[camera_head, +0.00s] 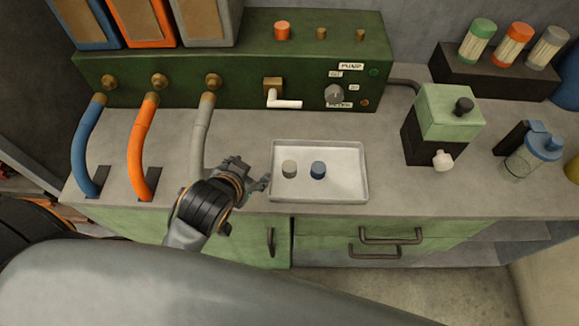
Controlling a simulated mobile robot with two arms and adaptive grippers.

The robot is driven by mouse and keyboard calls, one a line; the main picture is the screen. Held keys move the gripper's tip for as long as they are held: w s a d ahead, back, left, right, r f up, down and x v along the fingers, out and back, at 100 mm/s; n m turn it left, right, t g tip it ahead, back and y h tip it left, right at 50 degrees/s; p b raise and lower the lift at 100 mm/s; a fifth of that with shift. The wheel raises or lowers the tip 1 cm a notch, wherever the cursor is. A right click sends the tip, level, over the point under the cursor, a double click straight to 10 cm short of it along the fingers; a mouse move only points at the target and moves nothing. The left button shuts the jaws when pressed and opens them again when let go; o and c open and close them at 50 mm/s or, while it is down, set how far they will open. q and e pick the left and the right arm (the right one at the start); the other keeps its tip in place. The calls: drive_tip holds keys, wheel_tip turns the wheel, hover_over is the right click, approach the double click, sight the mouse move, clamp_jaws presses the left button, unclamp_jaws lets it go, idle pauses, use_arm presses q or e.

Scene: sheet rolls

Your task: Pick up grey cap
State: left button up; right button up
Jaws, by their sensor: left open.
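An orange cap (282,31) sits on top of the green pump panel at the back. My left gripper (262,179) is open and empty, just left of the tray's left edge, apart from the grey cap. My right gripper is not in view.
Blue, orange and grey hoses (199,137) run down from the green panel (230,60) to the counter at left. A green-and-black box (440,120) and a blue-lidded jar (530,155) stand at right. The counter between tray and panel is clear.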

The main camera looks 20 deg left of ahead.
use_arm(q)
drive_tip(key=w+d+r+m+t+h, duration=0.1)
drive_tip(key=w+d+r+m+t, duration=0.25)
drive_tip(key=w+r+t, duration=0.7)
drive_tip(key=w+d+r+m+t+h, duration=0.1)
drive_tip(key=d+r+m+h, duration=0.15)
drive_tip(key=r, duration=0.45)
drive_tip(key=d+r+m+h, duration=0.2)
drive_tip(key=d+r+h, duration=0.15)
drive_tip(key=r, duration=0.35)
drive_tip(key=s+d+r+m+g+h, duration=0.4)
drive_tip(key=d+m+g+h, duration=0.35)
drive_tip(key=m, duration=0.45)
drive_tip(key=s+d+r+m+g+h, duration=0.3)
drive_tip(key=s+d+m+g+h, duration=0.3)
drive_tip(key=d+m+h, duration=0.4)
drive_tip(key=m+g+y, duration=0.7)
drive_tip(key=m+y, duration=0.4)
drive_tip(key=y, duration=1.3)
approach(290, 165)
wheel_tip(290, 165, down, 2)
drive_tip(key=shift+a+f+p, duration=0.1)
drive_tip(key=shift+p, duration=0.55)
drive_tip(key=shift+f, duration=0.55)
wheel_tip(290, 165, down, 4)
drive_tip(key=shift+f+p, duration=0.15)
drive_tip(key=shift+p, duration=0.85)
drive_tip(key=shift+w+f, duration=0.1)
drive_tip(key=shift+f, duration=0.4)
drive_tip(key=c, duration=1)
